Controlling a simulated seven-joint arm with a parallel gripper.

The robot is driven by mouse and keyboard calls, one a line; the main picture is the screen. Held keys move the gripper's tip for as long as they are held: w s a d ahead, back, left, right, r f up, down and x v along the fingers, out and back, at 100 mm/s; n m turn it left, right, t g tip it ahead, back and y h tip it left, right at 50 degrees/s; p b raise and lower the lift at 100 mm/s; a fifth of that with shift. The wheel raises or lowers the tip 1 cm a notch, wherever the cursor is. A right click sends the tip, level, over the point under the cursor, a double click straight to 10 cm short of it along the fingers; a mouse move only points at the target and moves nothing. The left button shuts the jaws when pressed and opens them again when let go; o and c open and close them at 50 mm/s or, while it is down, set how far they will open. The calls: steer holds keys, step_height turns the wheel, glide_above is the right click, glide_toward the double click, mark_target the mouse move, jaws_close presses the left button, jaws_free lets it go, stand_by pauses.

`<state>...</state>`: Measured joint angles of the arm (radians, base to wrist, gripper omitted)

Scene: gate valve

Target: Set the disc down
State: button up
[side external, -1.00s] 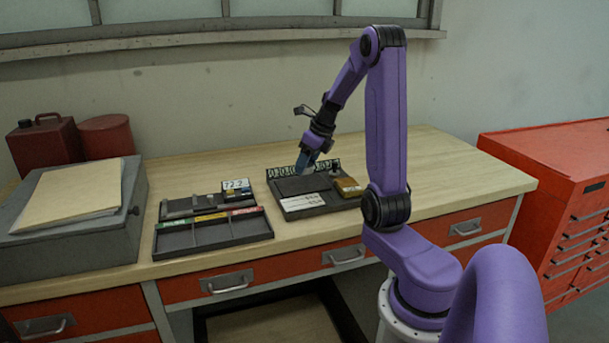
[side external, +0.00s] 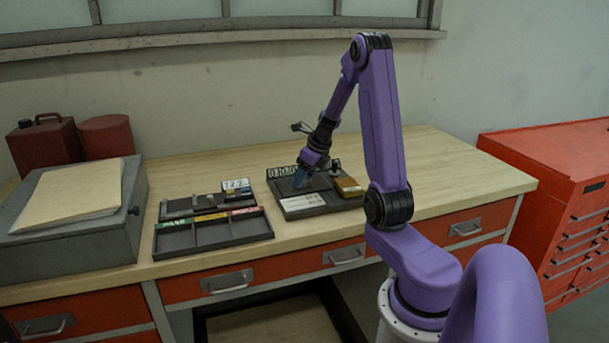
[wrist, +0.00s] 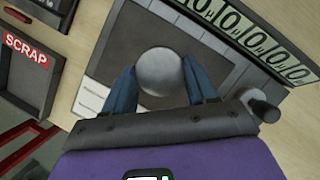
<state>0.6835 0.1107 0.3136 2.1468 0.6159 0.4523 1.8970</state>
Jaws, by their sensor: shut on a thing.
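The disc (wrist: 160,71) is a round, pale grey metal piece between the blue fingertips of my gripper (wrist: 161,90) in the wrist view. My gripper is shut on it. In the side view my gripper (side external: 301,178) points down at the dark tray (side external: 279,186) with the row of number tiles at its back. In the wrist view the disc is over the tray's dark square recess. I cannot tell whether it touches the surface. The disc is too small to make out in the side view.
White labelled cards (side external: 302,201) and a tan block (side external: 348,187) lie on the tray. A sorting tray (side external: 214,234) with coloured labels stands left, one marked SCRAP (wrist: 26,48). A small display (side external: 236,186) reads 72.2. Bench to the right is clear.

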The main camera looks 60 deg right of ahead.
steer(key=o, duration=1.4)
steer(key=shift+o, duration=0.2)
